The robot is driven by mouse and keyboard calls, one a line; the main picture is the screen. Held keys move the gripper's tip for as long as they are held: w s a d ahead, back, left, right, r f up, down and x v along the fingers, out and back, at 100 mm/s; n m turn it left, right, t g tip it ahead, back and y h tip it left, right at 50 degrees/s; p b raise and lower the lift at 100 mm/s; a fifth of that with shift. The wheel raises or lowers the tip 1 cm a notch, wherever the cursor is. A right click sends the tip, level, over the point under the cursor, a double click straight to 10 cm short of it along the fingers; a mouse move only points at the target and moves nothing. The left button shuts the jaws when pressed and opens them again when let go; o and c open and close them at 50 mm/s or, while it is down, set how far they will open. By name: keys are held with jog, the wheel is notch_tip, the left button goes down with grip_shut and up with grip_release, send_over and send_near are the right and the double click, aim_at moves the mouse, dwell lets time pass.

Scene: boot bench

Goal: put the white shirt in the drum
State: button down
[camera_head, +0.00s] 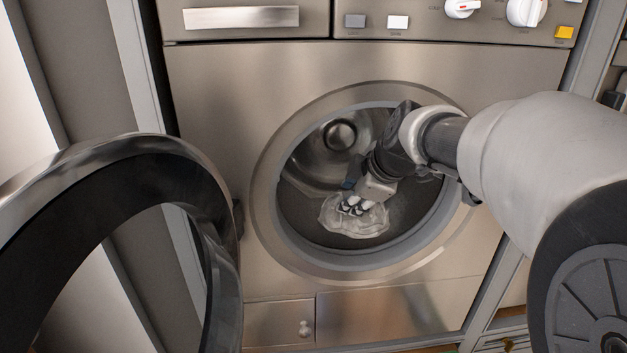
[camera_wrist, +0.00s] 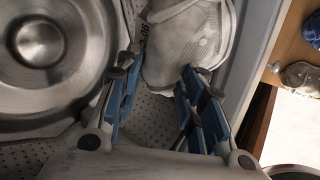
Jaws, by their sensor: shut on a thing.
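The white shirt (camera_head: 350,222) is a crumpled pale bundle low in the round opening of the washing machine. My gripper (camera_head: 356,206) reaches down through the opening and is shut on the shirt. In the wrist view the shirt (camera_wrist: 188,45) shows at and beyond the fingertips of my gripper (camera_wrist: 157,75), with some dark print at its left. The metal drum (camera_head: 318,158) lies behind the shirt. Its round back and perforated wall show at the left of the wrist view (camera_wrist: 90,150). I cannot tell whether the shirt touches the drum floor.
The machine's round door (camera_head: 215,170) stands open at the left. Knobs and buttons (camera_head: 398,22) are on the panel above. In the wrist view, small cloth-like items (camera_wrist: 300,75) lie outside at the right.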

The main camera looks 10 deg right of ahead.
jog(key=w+f+p, duration=0.1)
jog(key=w+f, duration=0.1)
jog(key=w, duration=0.2)
jog(key=w+f+p, duration=0.2)
jog(key=w+f, duration=0.1)
jog(key=w, duration=0.1)
jog(key=w+f+p, duration=0.1)
jog(key=w+f, duration=0.1)
jog(key=w, duration=0.2)
jog(key=shift+w+d+f, duration=0.1)
jog(key=shift+w+f, duration=0.05)
jog(key=shift+w, duration=0.2)
jog(key=shift+s, duration=0.1)
jog(key=shift+f, duration=0.15)
jog(key=c, duration=1.1)
grip_release()
jog(key=shift+o, duration=0.2)
